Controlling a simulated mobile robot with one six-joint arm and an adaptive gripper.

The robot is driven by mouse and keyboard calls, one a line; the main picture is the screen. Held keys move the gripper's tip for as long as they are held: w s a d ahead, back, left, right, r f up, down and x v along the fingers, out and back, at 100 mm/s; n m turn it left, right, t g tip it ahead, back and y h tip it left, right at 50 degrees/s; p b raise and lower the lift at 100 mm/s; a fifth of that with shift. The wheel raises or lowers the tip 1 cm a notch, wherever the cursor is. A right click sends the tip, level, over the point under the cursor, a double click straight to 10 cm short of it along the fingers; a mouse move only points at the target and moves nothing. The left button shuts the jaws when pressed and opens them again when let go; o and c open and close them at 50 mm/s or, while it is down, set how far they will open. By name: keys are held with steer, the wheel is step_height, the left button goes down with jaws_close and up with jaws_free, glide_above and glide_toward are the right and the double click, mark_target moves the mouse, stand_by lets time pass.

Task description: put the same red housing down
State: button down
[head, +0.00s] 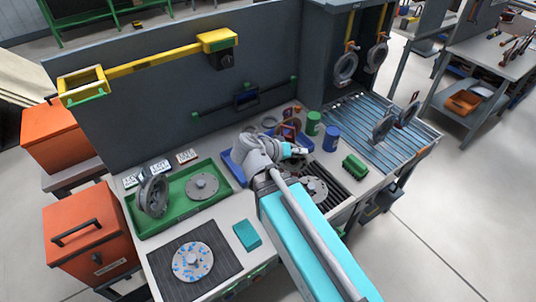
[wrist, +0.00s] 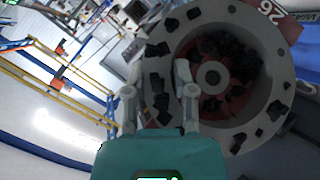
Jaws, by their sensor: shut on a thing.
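The red housing (wrist: 262,70) fills the right of the wrist view. In the head view my gripper (head: 290,150) is over the middle of the bench, partly hidden by my own arm. I cannot clearly make out the held housing there, nor tell whether it touches a surface.
A green tray (head: 173,224) at left holds a standing ring and a flat disc. A speckled disc (head: 193,262) lies on a dark mat. A dark grate with a disc (head: 314,189), a green block (head: 355,167) and two canisters (head: 331,138) crowd the right. Hanging rings (head: 346,68) are behind.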

stand_by(0.4)
steer(key=shift+w+a+f, duration=0.2)
steer(key=shift+w+a, duration=0.05)
steer(key=shift+w, duration=0.05)
steer(key=w+a+f+n+t+y+b, duration=0.1)
steer(key=w+a+f, duration=0.4)
steer(key=a, duration=0.6)
steer(key=w+n+y+b, duration=0.1)
steer(key=b, duration=0.1)
steer(key=shift+w+n+b, duration=0.2)
steer(key=shift+n+b, duration=0.15)
steer(key=shift+n, duration=0.05)
steer(key=shift+w+a+f, duration=0.1)
steer(key=shift+f, duration=0.05)
steer(key=w+a+f+b, duration=0.1)
steer(key=w+f+b, duration=0.8)
steer(key=w, duration=0.4)
